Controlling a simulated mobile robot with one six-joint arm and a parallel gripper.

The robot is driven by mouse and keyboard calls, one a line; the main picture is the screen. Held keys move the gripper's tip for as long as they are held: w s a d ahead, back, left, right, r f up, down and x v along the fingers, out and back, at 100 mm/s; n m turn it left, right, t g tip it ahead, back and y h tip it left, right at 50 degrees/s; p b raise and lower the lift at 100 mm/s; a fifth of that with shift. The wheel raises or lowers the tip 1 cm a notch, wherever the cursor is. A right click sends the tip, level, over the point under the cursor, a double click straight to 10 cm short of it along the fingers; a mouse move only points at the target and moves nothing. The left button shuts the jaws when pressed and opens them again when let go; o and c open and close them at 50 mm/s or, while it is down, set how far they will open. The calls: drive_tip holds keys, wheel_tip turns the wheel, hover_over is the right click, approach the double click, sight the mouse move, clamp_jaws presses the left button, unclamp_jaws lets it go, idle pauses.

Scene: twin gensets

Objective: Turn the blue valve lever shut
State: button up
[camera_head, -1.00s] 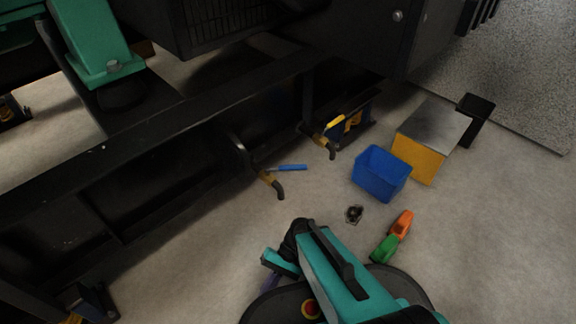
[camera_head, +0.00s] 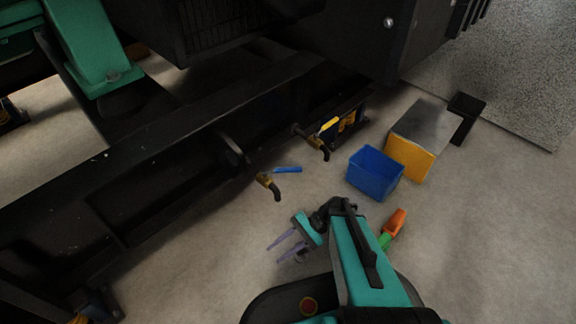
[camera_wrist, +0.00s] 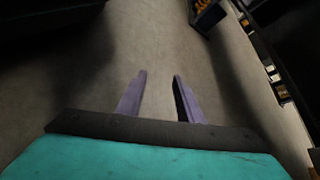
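The blue valve lever (camera_head: 287,169) sits on a brass valve (camera_head: 264,181) with a dark down-bent outlet, beside the black genset frame in the head view. The lever points to the right in the picture. My gripper (camera_head: 273,251) is below the valve in the head view, apart from it, with its two purple fingers spread and nothing between them. In the wrist view my gripper (camera_wrist: 160,78) also shows open and empty over bare floor. The blue lever is not visible in the wrist view.
A second valve with a yellow lever (camera_head: 328,125) is on the frame further right. The floor (camera_head: 200,260) left of my gripper is clear.

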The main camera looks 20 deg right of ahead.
drive_tip(key=w+d+r+m+t+p, duration=0.2)
drive_tip(key=w+d+r+m+t, duration=0.1)
drive_tip(key=d, duration=0.6)
drive_tip(key=w+d+r+m+t+p, duration=0.3)
drive_tip(key=d+r+m+t, duration=0.1)
drive_tip(key=d, duration=0.6)
drive_tip(key=w+d+r+m+t+p, duration=0.2)
drive_tip(key=w+d+r+m+t, duration=0.1)
drive_tip(key=d, duration=0.6)
drive_tip(key=s+d+r+m+t+h+p, duration=0.1)
drive_tip(key=s+d+r+m+t+p, duration=0.1)
drive_tip(key=d, duration=0.8)
drive_tip(key=s+d+r+m+t+h+p, duration=0.1)
drive_tip(key=s+d+r+m+t+p, duration=0.1)
drive_tip(key=d, duration=0.8)
drive_tip(key=s+d+r+m+t+h+p, duration=0.2)
drive_tip(key=s+d+r+m+t, duration=0.2)
drive_tip(key=d, duration=0.7)
wheel_tip(320, 180, up, 2)
drive_tip(key=s+m, duration=0.1)
drive_tip(key=s, duration=0.2)
drive_tip(key=shift+r+t, duration=0.25)
drive_tip(key=shift+t, duration=0.05)
